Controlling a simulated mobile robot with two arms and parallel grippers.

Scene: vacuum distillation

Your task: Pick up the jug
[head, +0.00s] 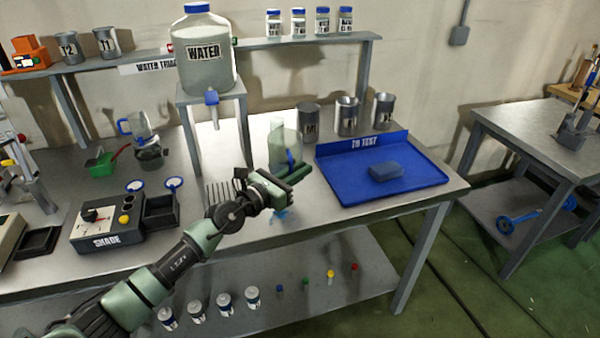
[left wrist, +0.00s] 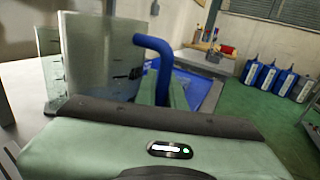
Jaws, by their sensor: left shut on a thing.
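The jug (head: 284,146) is clear and upright, with a blue handle, beside the blue tray in the head view. In the left wrist view the jug (left wrist: 98,55) fills the upper left, with measuring marks on its wall and its blue handle (left wrist: 153,52) on the right. My left gripper (head: 285,178) is shut on the jug's handle. Its fingers hide part of the handle and the lower jug, so I cannot tell whether the base touches the table. My right gripper is not in view.
The blue "TO TEST" tray (head: 425,173) holds a dark blue block (head: 385,171). A water tank (head: 206,60) stands on a raised stand to the left. Metal cups (head: 347,115) stand behind. Another clear blue-handled vessel (head: 138,125) is at the left.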

